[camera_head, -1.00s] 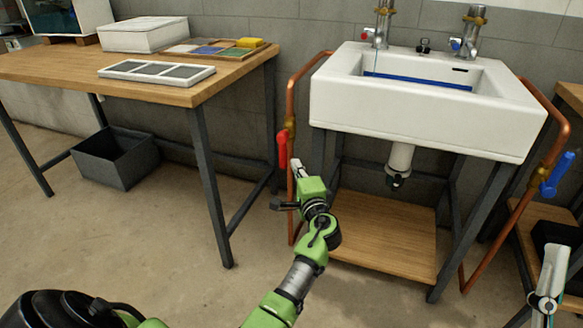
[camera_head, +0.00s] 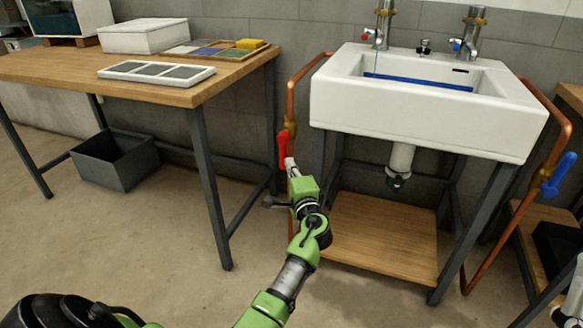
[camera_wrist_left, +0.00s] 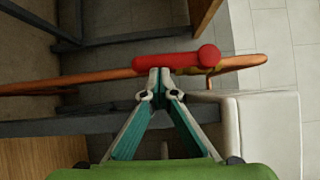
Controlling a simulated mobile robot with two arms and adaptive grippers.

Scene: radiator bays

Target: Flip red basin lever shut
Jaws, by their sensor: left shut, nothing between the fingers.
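The red lever (camera_head: 283,148) is on a brass valve (camera_head: 290,127) on the copper pipe at the basin's left. It hangs down roughly along the pipe. My left gripper (camera_head: 289,163) is shut and empty, with its tips at the lever's lower part. In the left wrist view the red lever (camera_wrist_left: 178,62) lies across the picture, and the shut fingertips (camera_wrist_left: 160,76) meet its near edge; contact looks likely but is not certain. A pale part of what looks like my right gripper (camera_head: 573,305) shows at the bottom right corner; its jaws are cut off.
The white basin (camera_head: 420,117) stands right of the lever, above a wooden shelf (camera_head: 384,235). A blue lever (camera_head: 558,174) is on the right pipe. A wooden workbench (camera_head: 60,72) stands at the left, with a grey bin (camera_head: 117,165) beneath. Floor between bench and basin is clear.

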